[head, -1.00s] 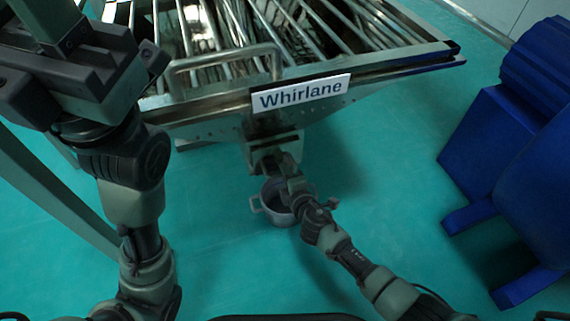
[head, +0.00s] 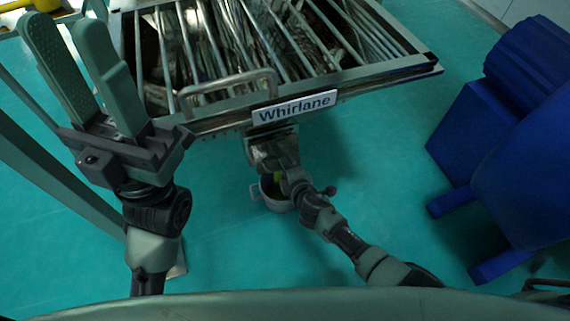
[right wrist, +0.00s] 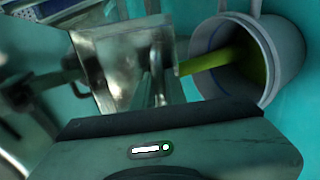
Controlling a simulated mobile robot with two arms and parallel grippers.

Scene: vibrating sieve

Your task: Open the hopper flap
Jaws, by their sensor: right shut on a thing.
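The hopper (head: 375,73) carries a "Whirlane" plate (head: 294,107). Under it is a metal outlet with the flap (head: 270,150), whose exact angle is hard to make out. The metal of the outlet and flap shows large in the right wrist view (right wrist: 115,60). My right gripper (head: 284,168) is shut at the flap; its fingertips are largely hidden. A yellow-green stream (right wrist: 215,58) runs from beside the metal into a grey pot (right wrist: 285,45). The pot (head: 278,205) stands below the outlet. My left gripper (head: 66,32) is open and empty, raised at the left.
A bar handle (head: 228,85) runs along the hopper's front. Metal bars and tangled dark material fill its top. A large blue machine (head: 500,150) stands at the right. The green floor (head: 375,195) between it and the pot is clear.

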